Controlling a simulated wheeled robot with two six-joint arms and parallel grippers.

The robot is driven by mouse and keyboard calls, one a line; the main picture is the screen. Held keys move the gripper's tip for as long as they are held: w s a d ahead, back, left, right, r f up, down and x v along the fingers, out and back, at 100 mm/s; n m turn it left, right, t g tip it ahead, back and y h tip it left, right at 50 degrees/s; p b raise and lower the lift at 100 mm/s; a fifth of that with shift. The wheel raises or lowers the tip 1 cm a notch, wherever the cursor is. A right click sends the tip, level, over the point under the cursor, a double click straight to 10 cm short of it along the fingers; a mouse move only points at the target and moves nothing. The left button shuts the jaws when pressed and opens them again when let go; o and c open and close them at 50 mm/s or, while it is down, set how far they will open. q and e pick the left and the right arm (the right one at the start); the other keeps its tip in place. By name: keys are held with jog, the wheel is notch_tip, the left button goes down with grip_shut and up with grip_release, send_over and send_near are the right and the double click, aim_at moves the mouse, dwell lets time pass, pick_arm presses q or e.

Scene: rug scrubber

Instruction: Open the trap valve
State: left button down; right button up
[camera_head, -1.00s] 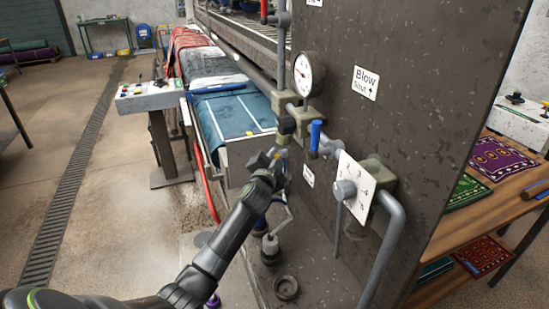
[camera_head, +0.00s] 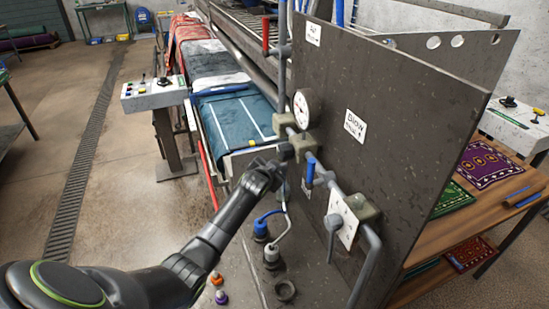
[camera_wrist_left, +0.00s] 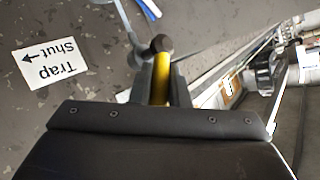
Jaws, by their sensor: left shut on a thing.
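The trap valve shows in the left wrist view as a yellow lever (camera_wrist_left: 162,82) with a dark rounded end. A white label reading "Trap Shut" with an arrow (camera_wrist_left: 50,63) is on the dark panel beside it, upside down in this view. My left gripper (camera_wrist_left: 163,92) is shut on the yellow lever, one finger on each side. In the head view my left gripper (camera_head: 277,168) is at the panel's left edge, below the pipe fittings, and hides the lever. My right gripper is out of view.
Hose couplings (camera_head: 270,250) are below. Open floor lies left.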

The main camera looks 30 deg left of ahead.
pick_arm(q)
jog(key=shift+w+a+r+n+g+p, duration=0.25)
jog(key=shift+r+g+p, duration=0.2)
jog(key=shift+p, duration=0.55)
jog(key=shift+w+a+n+g+h+p, duration=0.1)
jog(key=shift+a+n+g+h+p, duration=0.1)
jog(key=shift+n+g+h+p, duration=0.3)
jog(key=shift+w+a+f+g+h, duration=0.15)
jog(key=shift+g+h, duration=0.35)
jog(key=shift+g, duration=0.15)
jog(key=shift+w+a+n+g+h+b, duration=0.2)
jog(key=shift+n+g+h+b, duration=0.1)
jog(key=shift+n+g+h, duration=0.25)
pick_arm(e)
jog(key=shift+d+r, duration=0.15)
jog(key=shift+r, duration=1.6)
pick_arm(q)
jog(key=c, duration=1.4)
grip_release()
